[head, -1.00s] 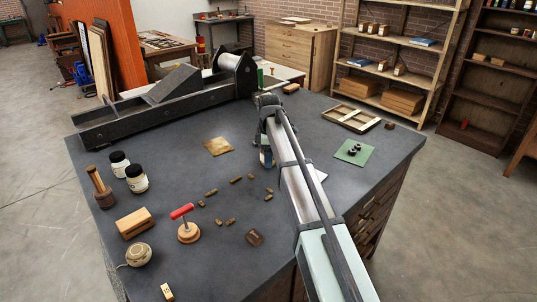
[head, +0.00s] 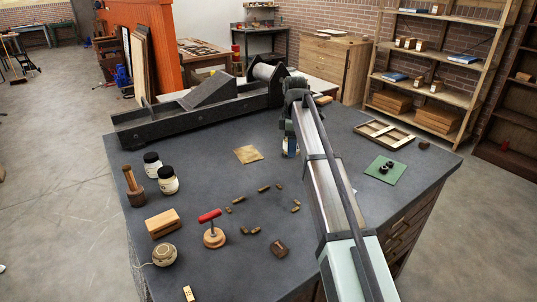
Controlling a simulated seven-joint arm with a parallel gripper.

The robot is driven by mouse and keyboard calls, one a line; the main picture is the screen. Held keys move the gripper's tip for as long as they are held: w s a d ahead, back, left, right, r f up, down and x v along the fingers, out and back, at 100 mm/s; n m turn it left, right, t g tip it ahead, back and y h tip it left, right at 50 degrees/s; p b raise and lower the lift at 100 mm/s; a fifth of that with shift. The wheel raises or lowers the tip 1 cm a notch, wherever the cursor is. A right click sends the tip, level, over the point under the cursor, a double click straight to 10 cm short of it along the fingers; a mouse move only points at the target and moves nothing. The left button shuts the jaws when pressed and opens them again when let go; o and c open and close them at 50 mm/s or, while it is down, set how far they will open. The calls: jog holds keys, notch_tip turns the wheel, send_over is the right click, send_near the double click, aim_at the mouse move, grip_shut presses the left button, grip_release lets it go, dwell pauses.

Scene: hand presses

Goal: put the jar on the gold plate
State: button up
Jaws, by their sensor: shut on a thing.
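The gold plate (head: 248,154) is a flat, square, gold-brown sheet lying on the dark bench top. My gripper (head: 289,134) is to the right of the plate, seen from behind along my arm. It is shut on a small jar (head: 291,149) with a pale and blue side, just right of the plate and apart from it in the picture. My gripper and wrist hide the jar's upper part. I cannot tell whether the jar's base touches the bench.
Two dark-lidded jars (head: 167,180) and a wooden mallet (head: 133,188) stand at the left. A long dark press bed (head: 190,115) lies behind the plate. Small wooden blocks (head: 264,189) and a red-handled tool (head: 212,228) are in front. The bench around the plate is clear.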

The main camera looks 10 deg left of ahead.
jog(key=a, duration=0.7)
jog(key=m, duration=0.1)
send_over(248, 154)
jog(key=shift+w+f, duration=0.1)
jog(key=shift+f, duration=4.55)
jog(key=shift+f, duration=0.15)
jog(key=o, duration=1.2)
jog(key=shift+o, duration=0.2)
notch_tip(248, 154, up, 12)
jog(key=shift+r, duration=0.2)
